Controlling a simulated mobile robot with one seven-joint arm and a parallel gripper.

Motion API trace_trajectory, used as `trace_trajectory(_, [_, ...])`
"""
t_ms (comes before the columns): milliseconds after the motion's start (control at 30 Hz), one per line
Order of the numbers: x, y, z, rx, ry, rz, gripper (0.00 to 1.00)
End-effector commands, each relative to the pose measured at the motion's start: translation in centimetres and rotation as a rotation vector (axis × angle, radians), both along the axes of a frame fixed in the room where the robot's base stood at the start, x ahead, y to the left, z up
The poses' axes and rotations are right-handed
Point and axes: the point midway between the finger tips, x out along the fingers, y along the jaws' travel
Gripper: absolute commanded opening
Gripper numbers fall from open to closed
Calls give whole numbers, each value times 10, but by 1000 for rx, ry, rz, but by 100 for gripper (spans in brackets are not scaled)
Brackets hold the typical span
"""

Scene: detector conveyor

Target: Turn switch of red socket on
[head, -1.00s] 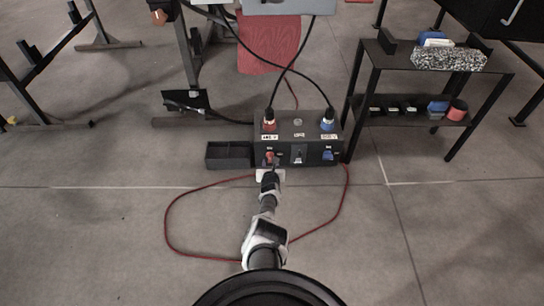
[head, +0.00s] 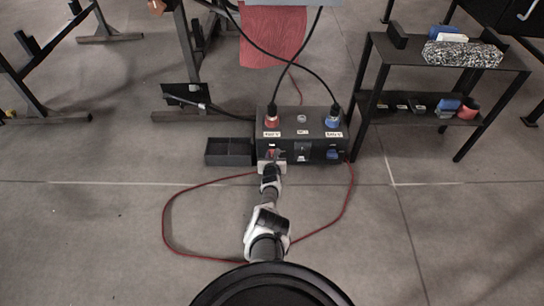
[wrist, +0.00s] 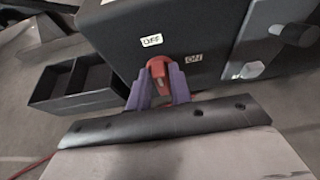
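The red switch (wrist: 158,70) sits on the front face of a dark box, below the red socket (head: 271,121) on its top. In the wrist view an OFF label (wrist: 151,40) is just above the switch and an ON label (wrist: 193,58) is to its right. The switch's upper end points up, toward the OFF label. My gripper (wrist: 158,88) has its purple fingers close against both sides of the switch, with no clear gap. In the head view my gripper (head: 271,163) is at the box's front left and partly hides the switch.
A blue socket (head: 333,121) and blue switch (head: 333,154) are on the box's right side. An open black tray (head: 229,152) stands left of the box. A shelf (head: 460,118) is at the right. A red cable (head: 166,215) loops on the floor around my arm.

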Motion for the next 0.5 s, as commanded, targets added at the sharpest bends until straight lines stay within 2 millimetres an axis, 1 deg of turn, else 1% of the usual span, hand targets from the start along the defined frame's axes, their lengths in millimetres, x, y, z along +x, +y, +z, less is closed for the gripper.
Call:
trace_trajectory(267, [1,0,1,2,-2,0,0])
trace_trajectory(500, [3,-2,2,58,-5,-2,0])
